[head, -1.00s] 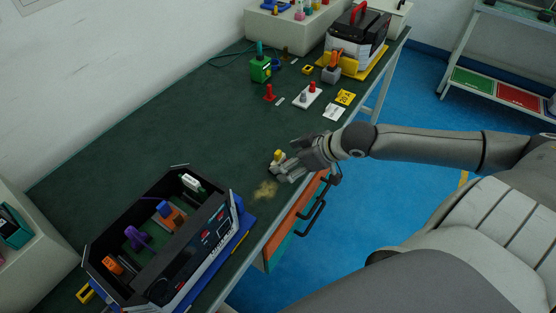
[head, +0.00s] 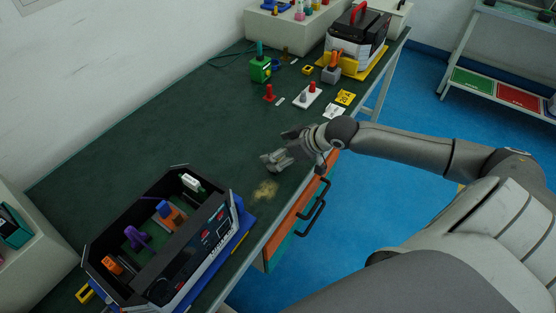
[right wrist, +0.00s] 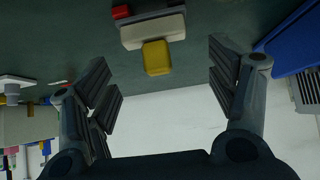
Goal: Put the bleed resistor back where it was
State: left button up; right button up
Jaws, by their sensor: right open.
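A beige block with a yellow grip and red and dark ends (right wrist: 153,32) stands on the green bench top; I take it to be the bleed resistor, though no label shows. My right gripper (right wrist: 163,78) is open, with the yellow grip between and just beyond its spread fingers, not clasped. In the head view my right gripper (head: 274,160) is low over the bench near its front edge and hides the block. My left gripper is not in view.
An open black-walled case (head: 220,205) with several coloured parts stands at the lower left. A yellowish patch (head: 265,190) lies on the bench beside it. Mid-left bench is clear.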

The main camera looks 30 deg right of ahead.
jog(key=shift+p+x, duration=0.35)
jog(key=shift+x, duration=2.15)
jog(key=shift+s+d+f, duration=0.1)
jog(key=shift+c, duration=0.4)
jog(key=c, duration=1.2)
